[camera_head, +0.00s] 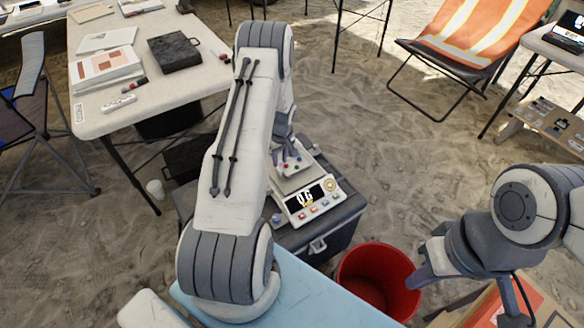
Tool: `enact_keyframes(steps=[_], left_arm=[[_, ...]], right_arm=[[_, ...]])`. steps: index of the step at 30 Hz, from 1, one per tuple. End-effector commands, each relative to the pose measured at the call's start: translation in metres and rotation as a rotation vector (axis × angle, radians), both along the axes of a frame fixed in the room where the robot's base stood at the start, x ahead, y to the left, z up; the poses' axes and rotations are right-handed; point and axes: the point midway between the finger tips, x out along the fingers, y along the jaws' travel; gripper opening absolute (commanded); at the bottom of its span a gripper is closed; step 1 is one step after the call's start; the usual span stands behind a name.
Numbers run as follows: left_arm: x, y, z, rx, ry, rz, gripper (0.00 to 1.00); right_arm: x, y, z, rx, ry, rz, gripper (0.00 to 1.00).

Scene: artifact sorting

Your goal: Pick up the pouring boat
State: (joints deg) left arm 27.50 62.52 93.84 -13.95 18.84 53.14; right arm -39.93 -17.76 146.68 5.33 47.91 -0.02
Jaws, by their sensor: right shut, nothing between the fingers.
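A digital scale (312,200) with a lit display and coloured buttons stands on a dark case. Over its pan is a small pale dish with red and green bits, which looks like the pouring boat (294,168); my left arm hides part of it. My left gripper (286,152) is right at the dish, mostly behind my own arm. I cannot tell whether its fingers are open or touch the dish. My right gripper (420,272) is shut and empty, above the right side of the red bucket.
The red bucket (350,262) stands open beside the dark case (335,236). A light blue surface (315,300) is at the front. A white table (95,112) with papers and a black case (174,52) is at upper left. An orange striped chair (470,35) is at upper right, with open sand between.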

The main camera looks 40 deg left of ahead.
Motion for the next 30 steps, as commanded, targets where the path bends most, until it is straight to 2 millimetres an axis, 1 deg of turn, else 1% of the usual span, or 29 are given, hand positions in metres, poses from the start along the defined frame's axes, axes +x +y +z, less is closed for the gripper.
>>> enact_keyframes(steps=[5, 10, 13, 16, 22, 23, 24, 25, 30], left_arm=[[0.001, 0.001, -0.014, 0.0, 0.0, -0.001, 0.32], [0.003, 0.003, -0.04, -0.001, 0.002, -0.001, 0.32], [0.004, 0.005, -0.052, -0.001, 0.001, -0.001, 0.32], [0.004, 0.006, -0.057, 0.0, 0.0, -0.001, 0.32], [0.004, 0.006, -0.057, 0.0, 0.0, -0.001, 0.32], [0.004, 0.006, -0.057, 0.0, 0.0, -0.002, 0.24], [0.004, 0.006, -0.057, 0.0, 0.0, -0.002, 0.09], [0.004, 0.006, -0.057, 0.0, 0.0, -0.002, 0.0], [0.004, 0.006, -0.057, 0.0, 0.0, -0.002, 0.0]], right_arm=[[0.0, 0.0, 0.0, 0.0, 0.0, 0.0, 0.0], [0.0, 0.0, 0.002, 0.0, 0.0, 0.0, 0.0], [0.0, 0.0, 0.001, 0.0, 0.0, 0.0, 0.0], [0.0, 0.0, 0.001, 0.0, 0.0, 0.0, 0.0], [0.0, 0.0, 0.001, 0.0, 0.0, 0.0, 0.0], [0.0, 0.0, 0.001, 0.0, 0.0, 0.0, 0.0], [0.0, 0.0, 0.001, 0.0, 0.0, 0.0, 0.0], [0.0, 0.0, 0.001, 0.0, 0.0, 0.0, 0.0], [0.0, 0.0, 0.001, 0.0, 0.0, 0.0, 0.0]])
